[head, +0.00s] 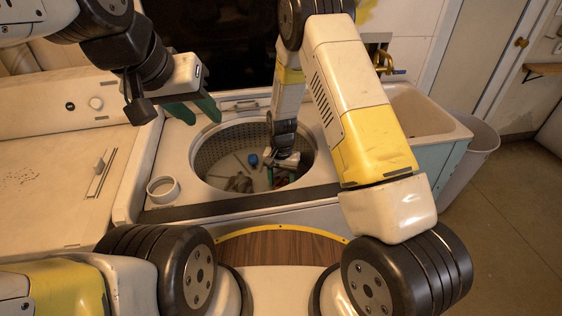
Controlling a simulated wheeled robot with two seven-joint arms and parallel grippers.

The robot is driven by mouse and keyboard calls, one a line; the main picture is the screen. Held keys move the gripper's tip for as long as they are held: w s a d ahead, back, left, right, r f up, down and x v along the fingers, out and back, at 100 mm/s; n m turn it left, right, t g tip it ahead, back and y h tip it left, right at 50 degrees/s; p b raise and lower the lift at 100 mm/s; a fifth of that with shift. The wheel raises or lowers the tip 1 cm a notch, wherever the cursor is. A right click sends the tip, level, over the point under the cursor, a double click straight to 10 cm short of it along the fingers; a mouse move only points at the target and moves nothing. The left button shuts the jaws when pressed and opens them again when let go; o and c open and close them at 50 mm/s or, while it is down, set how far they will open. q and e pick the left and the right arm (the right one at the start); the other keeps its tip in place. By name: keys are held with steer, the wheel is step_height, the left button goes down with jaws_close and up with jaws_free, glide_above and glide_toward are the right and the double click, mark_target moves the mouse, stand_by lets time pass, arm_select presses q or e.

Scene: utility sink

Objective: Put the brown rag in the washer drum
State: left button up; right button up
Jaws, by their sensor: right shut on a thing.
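The washer drum (209,151) is open at the top, in the middle of the head view. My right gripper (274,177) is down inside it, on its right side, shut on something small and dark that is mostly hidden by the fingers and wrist. A brown, crumpled clump (239,183) lies on the drum floor left of this gripper; I cannot tell whether it is the brown rag. My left gripper (192,109) has its green fingers spread, empty, above the washer's back left corner.
A small blue thing (253,160) is in the drum. A white ring-shaped cup (163,189) stands on the washer top at the front left. A second machine (50,190) is at left, a sink (425,108) and a grey bin (482,145) at right.

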steer(key=o, duration=1.4)
steer(key=shift+f, duration=0.1)
